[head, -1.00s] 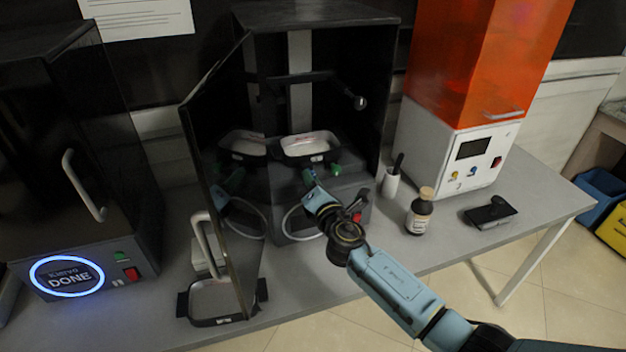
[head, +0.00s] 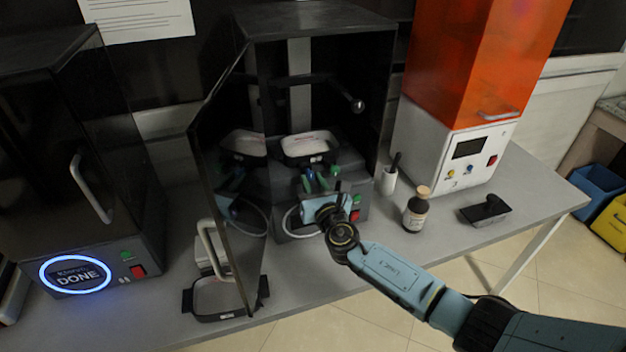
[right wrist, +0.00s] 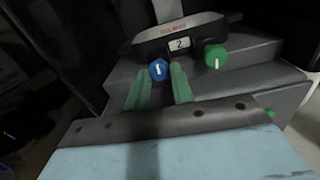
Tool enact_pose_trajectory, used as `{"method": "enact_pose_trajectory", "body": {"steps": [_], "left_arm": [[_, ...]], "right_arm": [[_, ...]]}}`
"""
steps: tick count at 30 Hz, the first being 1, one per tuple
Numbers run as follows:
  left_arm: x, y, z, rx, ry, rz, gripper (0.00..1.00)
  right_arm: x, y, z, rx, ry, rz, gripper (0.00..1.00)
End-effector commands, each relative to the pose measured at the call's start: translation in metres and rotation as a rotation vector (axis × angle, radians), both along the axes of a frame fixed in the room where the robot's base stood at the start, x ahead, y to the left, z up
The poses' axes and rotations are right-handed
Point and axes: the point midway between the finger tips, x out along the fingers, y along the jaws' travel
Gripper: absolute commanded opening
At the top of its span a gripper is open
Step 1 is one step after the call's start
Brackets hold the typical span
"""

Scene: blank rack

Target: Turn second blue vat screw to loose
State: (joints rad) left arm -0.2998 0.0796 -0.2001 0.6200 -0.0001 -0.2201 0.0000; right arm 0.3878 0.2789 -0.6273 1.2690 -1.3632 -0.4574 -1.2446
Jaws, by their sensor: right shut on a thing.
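The vat (head: 309,157) sits inside the open black printer, with a label reading 2 on its front in the right wrist view (right wrist: 180,45). Its blue screw (right wrist: 158,70) has a white mark that looks close to upright, and lies between the green fingertips of my right gripper (right wrist: 159,76). The right gripper also shows in the head view (head: 316,180), shut on the blue screw, which it mostly hides there. A green screw (right wrist: 215,57) with a white mark sits to the right, clear of the fingers. My left gripper is not in view.
The printer's dark door (head: 230,190) stands open on the left. A brown bottle (head: 417,210), a white cup (head: 389,181) and a black tray (head: 485,210) are on the bench to the right. Another vat (head: 222,296) lies at the front left. The left machine's ring (head: 75,274) reads DONE.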

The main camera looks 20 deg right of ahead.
Motion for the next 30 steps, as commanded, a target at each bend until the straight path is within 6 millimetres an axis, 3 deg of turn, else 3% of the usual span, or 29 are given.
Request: {"method": "enact_pose_trajectory", "body": {"steps": [23, 24, 27, 30], "left_arm": [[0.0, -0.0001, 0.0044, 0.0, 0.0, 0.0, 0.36], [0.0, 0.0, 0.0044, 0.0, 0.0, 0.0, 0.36], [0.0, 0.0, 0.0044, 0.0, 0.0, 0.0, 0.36], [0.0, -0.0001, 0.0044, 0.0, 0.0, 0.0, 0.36]], "right_arm": [[-0.0001, -0.0003, -0.0004, -0.096, -0.003, 0.0, 0.01], [-0.0001, -0.0003, -0.0004, -0.096, -0.002, 0.0, 0.29], [-0.0001, -0.0003, -0.0004, -0.095, -0.003, 0.0, 0.42], [-0.0001, -0.0003, -0.0003, -0.095, -0.003, 0.0, 0.44]]}}
